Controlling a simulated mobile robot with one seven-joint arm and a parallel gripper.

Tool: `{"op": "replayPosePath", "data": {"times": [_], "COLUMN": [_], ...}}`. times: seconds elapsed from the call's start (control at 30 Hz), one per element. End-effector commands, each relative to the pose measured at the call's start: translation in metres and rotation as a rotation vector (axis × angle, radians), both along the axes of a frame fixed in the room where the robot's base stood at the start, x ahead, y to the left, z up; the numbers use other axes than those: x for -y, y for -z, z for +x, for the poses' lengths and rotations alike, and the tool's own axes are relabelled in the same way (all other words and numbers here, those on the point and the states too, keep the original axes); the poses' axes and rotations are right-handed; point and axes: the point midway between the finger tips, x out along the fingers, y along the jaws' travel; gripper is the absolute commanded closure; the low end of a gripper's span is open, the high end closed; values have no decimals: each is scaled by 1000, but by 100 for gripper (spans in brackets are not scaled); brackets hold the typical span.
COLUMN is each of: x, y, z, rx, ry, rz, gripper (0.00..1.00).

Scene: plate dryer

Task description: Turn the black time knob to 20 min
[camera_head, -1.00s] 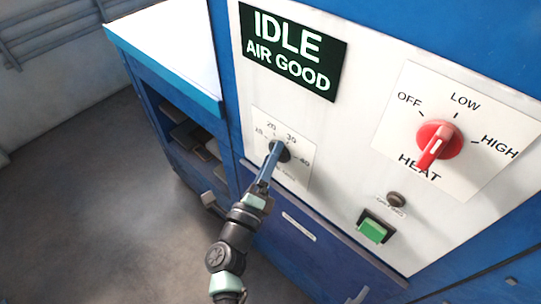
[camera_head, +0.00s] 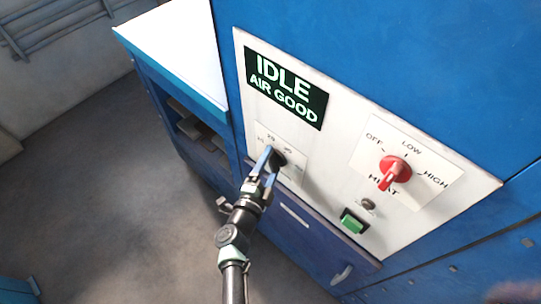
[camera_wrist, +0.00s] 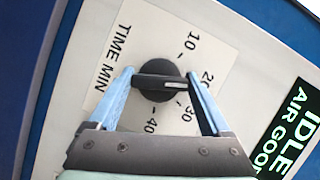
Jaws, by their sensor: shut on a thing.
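The black time knob (camera_head: 280,159) sits on a white dial plate at the left of the panel. In the wrist view, the knob (camera_wrist: 160,80) has a raised bar with a white line toward its right end. That end points close to the 20, perhaps slightly to its 30 side; a finger hides the tick there. My gripper (camera_head: 270,158) is shut on the knob, and the wrist view shows its blue fingers (camera_wrist: 160,76) at the two ends of the bar. The dial plate (camera_wrist: 115,48) reads TIME MIN, with 10, 20, 30 and 40.
A red heat knob (camera_head: 394,172), a green button (camera_head: 353,221) and a small dark round part (camera_head: 367,204) are to the right. The display (camera_head: 285,85) above reads IDLE, AIR GOOD. A white-topped counter (camera_head: 175,50) stands at the left, with open floor before it.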

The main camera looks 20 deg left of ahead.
Motion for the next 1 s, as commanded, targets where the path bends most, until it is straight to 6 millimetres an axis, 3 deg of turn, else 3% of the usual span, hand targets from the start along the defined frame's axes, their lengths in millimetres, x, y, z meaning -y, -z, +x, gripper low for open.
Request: {"op": "replayPosePath", "data": {"times": [0.7,0.73,0.83,1.0], "x": [0,0,0,0], "y": [1,1,1,0], "z": [0,0,0,0], "rx": [-29,-29,-29,-29], "ry": [0,0,0,0], "rz": [-79,-79,-79,-78], "gripper": [73,16,0,0]}}
